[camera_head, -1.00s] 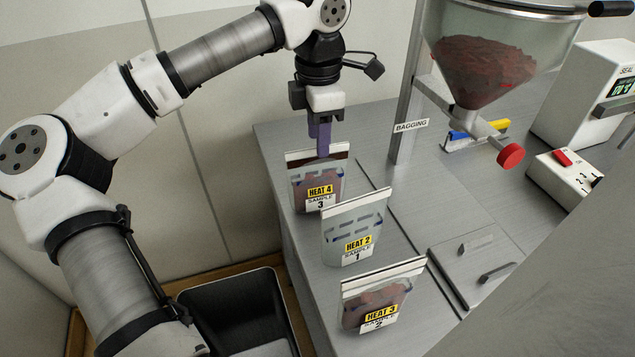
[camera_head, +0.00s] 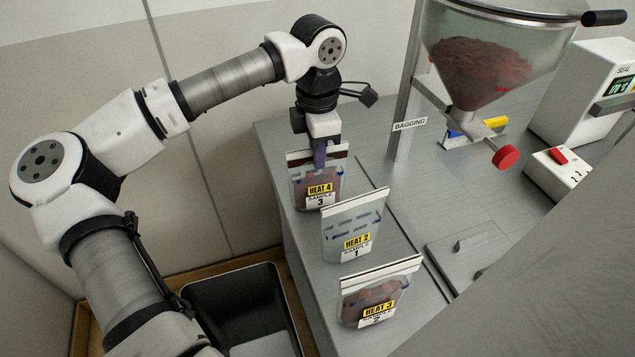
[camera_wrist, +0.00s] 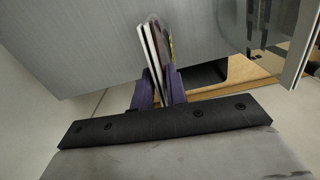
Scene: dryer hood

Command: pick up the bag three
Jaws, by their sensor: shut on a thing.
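The bag labelled HEAT 4 SAMPLE 3 (camera_head: 318,188) stands upright at the back of a row of bags on the grey bench. It is clear, with dark reddish contents and a pale top strip. My gripper (camera_head: 320,155) comes down on it from above, its purple fingers shut on its top edge. In the wrist view the fingers of my gripper (camera_wrist: 159,88) lie on both sides of the bag (camera_wrist: 156,45), seen edge-on. I cannot tell whether the bag's bottom touches the bench.
Bags HEAT 2 SAMPLE 1 (camera_head: 353,225) and HEAT 3 SAMPLE 2 (camera_head: 376,293) stand closely in front. A post with a BAGGING sign (camera_head: 410,124) and a hopper (camera_head: 480,65) rise to the right. A black bin (camera_head: 205,297) is below the bench at left.

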